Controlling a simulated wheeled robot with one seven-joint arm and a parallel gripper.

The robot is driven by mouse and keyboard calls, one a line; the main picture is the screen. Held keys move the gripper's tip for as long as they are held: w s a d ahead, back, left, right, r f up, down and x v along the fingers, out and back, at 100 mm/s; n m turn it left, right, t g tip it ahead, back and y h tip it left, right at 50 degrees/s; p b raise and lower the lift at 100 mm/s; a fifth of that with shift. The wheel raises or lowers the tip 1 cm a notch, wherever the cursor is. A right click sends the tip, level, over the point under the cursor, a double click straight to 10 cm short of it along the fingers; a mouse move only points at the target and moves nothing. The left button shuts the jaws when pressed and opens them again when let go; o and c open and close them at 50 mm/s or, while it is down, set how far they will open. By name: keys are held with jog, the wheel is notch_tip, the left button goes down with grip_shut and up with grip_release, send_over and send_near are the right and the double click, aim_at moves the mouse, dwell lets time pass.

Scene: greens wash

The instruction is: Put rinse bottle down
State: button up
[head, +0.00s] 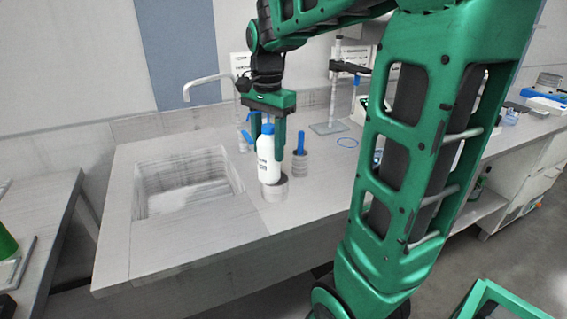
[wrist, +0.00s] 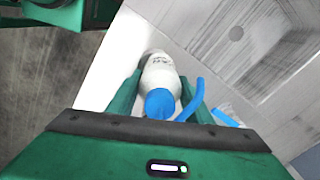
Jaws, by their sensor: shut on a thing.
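The rinse bottle (head: 266,158) is white with dark print and a blue top. It is upright between the fingers of my gripper (head: 266,140), which is shut on it. In the head view its lower end is at a short grey round holder (head: 273,188) on the counter; I cannot tell whether it is inside or just above it. In the wrist view the bottle (wrist: 160,75) shows from above, with its blue cap and a blue bent spout, between my gripper's fingers (wrist: 158,92).
A sink basin (head: 188,183) with a tap (head: 205,82) is left of the bottle. A second grey holder with a blue-handled item (head: 301,148) stands close on the right. The counter's front strip is clear.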

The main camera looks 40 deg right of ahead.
aim_at(273, 163)
jog(key=shift+s+d+f, duration=0.25)
jog(key=shift+s+d, duration=0.05)
jog(key=shift+c, duration=0.5)
jog(key=shift+s+d+f, duration=0.15)
jog(key=shift+d, duration=0.05)
grip_shut()
jog(key=shift+s+f, duration=0.25)
jog(key=shift+f, duration=0.2)
jog(key=f, duration=0.2)
jog(key=w+f, duration=0.1)
jog(key=f, duration=0.1)
jog(key=shift+w+d, duration=0.1)
jog(key=shift+d, duration=0.05)
jog(key=o, duration=0.9)
grip_release()
jog(key=shift+s+r, duration=0.2)
jog(key=shift+s, duration=0.1)
jog(key=o, duration=0.5)
jog(key=shift+w, duration=0.1)
jog(key=shift+c, duration=0.2)
jog(key=shift+r, duration=0.2)
